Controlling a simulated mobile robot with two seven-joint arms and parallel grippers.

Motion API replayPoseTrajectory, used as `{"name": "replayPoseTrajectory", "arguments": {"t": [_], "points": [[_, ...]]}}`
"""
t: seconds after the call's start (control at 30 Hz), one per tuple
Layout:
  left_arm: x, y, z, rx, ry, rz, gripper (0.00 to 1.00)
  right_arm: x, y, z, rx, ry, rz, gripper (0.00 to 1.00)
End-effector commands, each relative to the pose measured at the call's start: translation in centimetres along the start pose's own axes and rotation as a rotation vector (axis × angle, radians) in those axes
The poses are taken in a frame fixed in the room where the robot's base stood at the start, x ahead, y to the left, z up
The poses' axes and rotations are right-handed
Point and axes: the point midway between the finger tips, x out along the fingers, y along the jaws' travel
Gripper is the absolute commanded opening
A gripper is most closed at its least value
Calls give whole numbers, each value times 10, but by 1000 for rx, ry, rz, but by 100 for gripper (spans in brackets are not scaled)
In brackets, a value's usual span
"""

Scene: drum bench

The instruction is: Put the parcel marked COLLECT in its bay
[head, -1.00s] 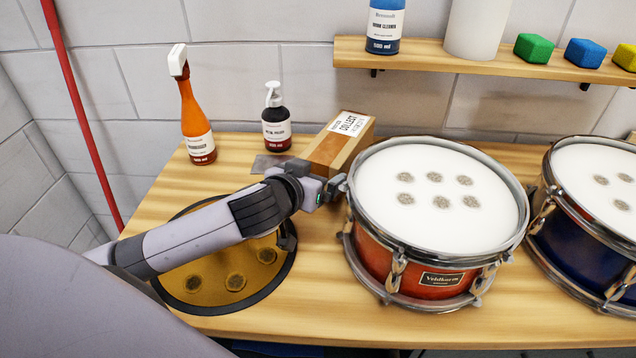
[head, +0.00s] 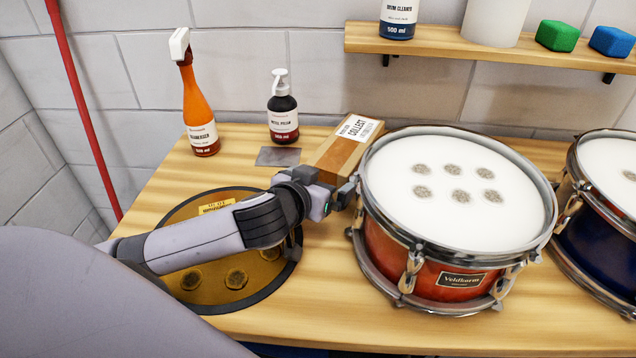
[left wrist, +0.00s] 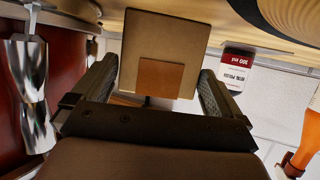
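The parcel (head: 343,150) is a brown box with a white label reading COLLECT on top. It lies on the bench behind and left of the red drum. My left gripper (head: 341,191) is at its near end, beside the drum rim. The fingers look open; I cannot tell whether either one touches the box. My right gripper is not in view. No bay is clearly recognisable in these frames.
The red drum (head: 455,200) stands close to the gripper's right; a blue drum (head: 607,180) is beyond. A cymbal (head: 205,285) lies under my left arm. An orange spray bottle (head: 200,115), a pump bottle (head: 283,110) and a grey patch (head: 278,156) are at the back. A shelf (head: 430,48) overhangs.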

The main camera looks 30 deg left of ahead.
Motion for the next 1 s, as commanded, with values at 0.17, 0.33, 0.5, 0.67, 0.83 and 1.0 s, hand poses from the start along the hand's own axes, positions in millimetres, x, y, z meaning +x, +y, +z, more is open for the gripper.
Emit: {"name": "replayPoseTrajectory", "arguments": {"t": [0.17, 0.33, 0.5, 0.67, 0.83, 1.0], "points": [[-12, 0, 0, 0, 0, 2, 100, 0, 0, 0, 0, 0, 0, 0], [-37, 0, 1, 0, 0, 3, 100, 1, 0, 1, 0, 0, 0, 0], [-66, 0, 0, 0, 1, 2, 100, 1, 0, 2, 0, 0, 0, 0], [-94, 0, 0, 0, 0, 2, 100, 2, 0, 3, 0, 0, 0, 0], [-108, 0, -4, 1, -3, -1, 100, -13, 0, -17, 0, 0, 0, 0], [-117, 0, -2, -1, -1, 1, 100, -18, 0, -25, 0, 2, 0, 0]]}}
